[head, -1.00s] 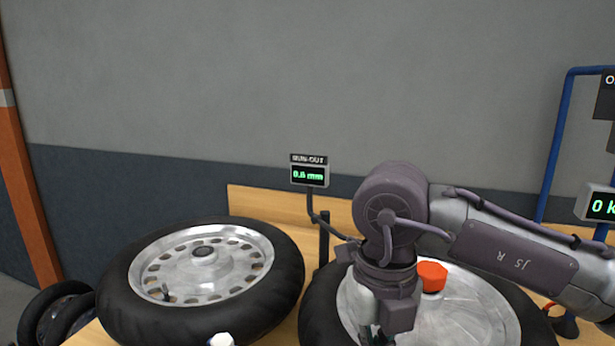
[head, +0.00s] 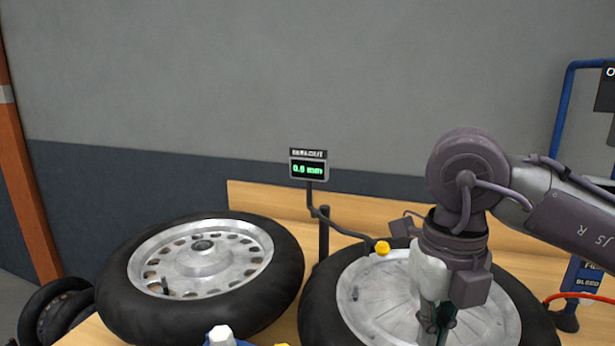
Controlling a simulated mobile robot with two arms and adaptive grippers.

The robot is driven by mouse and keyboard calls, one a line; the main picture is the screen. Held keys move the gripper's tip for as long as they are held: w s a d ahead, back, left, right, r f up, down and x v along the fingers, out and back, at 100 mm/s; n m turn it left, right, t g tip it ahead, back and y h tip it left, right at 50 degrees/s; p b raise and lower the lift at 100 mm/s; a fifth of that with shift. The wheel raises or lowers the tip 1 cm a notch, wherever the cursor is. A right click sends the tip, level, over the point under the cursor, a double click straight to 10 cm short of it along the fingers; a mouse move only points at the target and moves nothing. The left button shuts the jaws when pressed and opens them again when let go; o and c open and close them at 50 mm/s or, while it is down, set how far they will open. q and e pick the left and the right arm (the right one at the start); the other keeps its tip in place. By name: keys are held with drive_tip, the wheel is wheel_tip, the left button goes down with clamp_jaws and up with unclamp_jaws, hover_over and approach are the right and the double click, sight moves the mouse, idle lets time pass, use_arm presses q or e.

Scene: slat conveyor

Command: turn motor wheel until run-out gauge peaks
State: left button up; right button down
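The motor wheel is probably the right wheel (head: 385,285), a black tire around a smooth silver disc, lying flat on the wooden bench. A small dark valve stem shows at the left of its disc. The run-out gauge display (head: 307,169) behind it appears to read 0.6 mm in green. A dark gauge arm (head: 345,229) ends in a yellow tip (head: 382,248) by the wheel's far rim. My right gripper (head: 437,328) points down over the disc; its fingertips are dim and partly cut off, so grip and contact are unclear. My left gripper is out of view.
A spoked-hole wheel (head: 200,262) lies on the bench (head: 262,205) at left. A white-capped blue item (head: 220,336) stands at the bottom edge. A blue frame (head: 557,150) and red hose (head: 580,297) are at right. Dark tires (head: 50,310) sit lower left.

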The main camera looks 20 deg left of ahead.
drive_tip(key=d, duration=0.4)
drive_tip(key=w+d+b, duration=0.1)
drive_tip(key=d, duration=0.3)
drive_tip(key=w+d, duration=0.1)
drive_tip(key=d, duration=0.3)
drive_tip(key=shift+w+b, duration=0.2)
drive_tip(key=shift+b, duration=0.2)
drive_tip(key=shift+a, duration=0.1)
drive_tip(key=shift+f, duration=0.2)
drive_tip(key=shift+f+b, duration=0.65)
drive_tip(key=shift+f, duration=0.05)
drive_tip(key=shift+f+b, duration=0.5)
drive_tip(key=shift+f, duration=0.15)
drive_tip(key=shift+s+a, duration=0.6)
drive_tip(key=shift+a, duration=0.3)
drive_tip(key=shift+s+a, duration=0.65)
drive_tip(key=shift+a, duration=0.3)
drive_tip(key=shift+s+a, duration=0.6)
drive_tip(key=shift+a, duration=0.3)
